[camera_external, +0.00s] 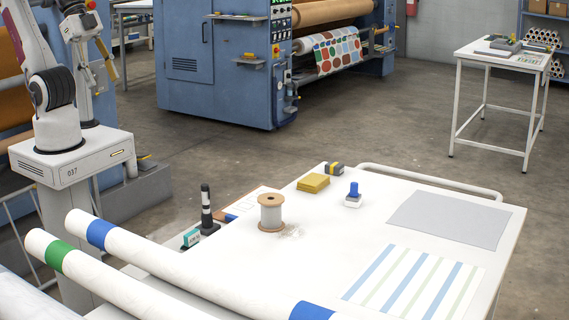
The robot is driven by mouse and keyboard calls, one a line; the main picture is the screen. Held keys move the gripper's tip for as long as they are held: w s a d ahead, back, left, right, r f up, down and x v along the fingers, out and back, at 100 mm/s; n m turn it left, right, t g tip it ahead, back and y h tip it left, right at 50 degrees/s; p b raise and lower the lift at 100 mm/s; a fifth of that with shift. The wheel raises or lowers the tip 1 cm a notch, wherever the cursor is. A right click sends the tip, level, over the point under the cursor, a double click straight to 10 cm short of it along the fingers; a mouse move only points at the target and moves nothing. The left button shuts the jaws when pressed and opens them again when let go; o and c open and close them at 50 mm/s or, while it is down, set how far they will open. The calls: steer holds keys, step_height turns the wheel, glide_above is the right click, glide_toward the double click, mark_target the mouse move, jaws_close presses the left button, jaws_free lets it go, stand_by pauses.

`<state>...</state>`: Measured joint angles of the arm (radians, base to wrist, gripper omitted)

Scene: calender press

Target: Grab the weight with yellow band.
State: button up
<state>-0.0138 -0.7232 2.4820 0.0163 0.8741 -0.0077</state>
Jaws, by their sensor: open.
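The weight with yellow band (334,168) is a small dark block with a yellow stripe. It rests on the far edge of the white table (400,230), just behind a yellow pad (313,183). My gripper (103,78) hangs below the wrist at the upper left, far to the left of the weight and apart from it. It is open and looks empty; its fingers are small and hard to make out against the machinery behind.
A wooden-ended spool (271,213) and a blue-handled stamp (353,195) stand near the weight. A black-and-white post (207,210) stands left of the spool. White rolls with blue and green bands (98,234) lie in front. The table's right side holds flat sheets (450,220).

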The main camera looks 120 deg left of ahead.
steer(key=w+a+r+n+t+y, duration=0.1)
steer(key=w+a+r+t+y, duration=0.15)
steer(key=w+a, duration=1.2)
steer(key=w+a+r+n+t+y, duration=0.1)
steer(key=w+a+r+t+y, duration=0.15)
steer(key=w+a, duration=1.2)
steer(key=w+a+f, duration=0.3)
steer(key=w+a, duration=0.4)
steer(key=w, duration=0.3)
steer(key=w+a+f+t, duration=0.2)
steer(key=w+a+f, duration=0.1)
steer(key=a+f, duration=0.45)
steer(key=m+t+h, duration=0.2)
steer(key=h, duration=0.1)
glide_above(320, 169)
steer(key=w, duration=0.4)
steer(key=f, duration=2)
steer(key=shift+s+f, duration=0.1)
steer(key=shift+s, duration=0.1)
steer(key=s+f+t+h, duration=0.1)
steer(key=s+f+h, duration=0.1)
steer(key=s+f, duration=0.4)
step_height(320, 169, down, 3)
steer(key=shift+d+f+t, duration=0.1)
steer(key=shift+d+t, duration=0.05)
steer(key=shift+t, duration=0.15)
steer(key=shift+w, duration=0.15)
steer(key=shift+w+f, duration=0.15)
steer(key=shift+w, duration=1)
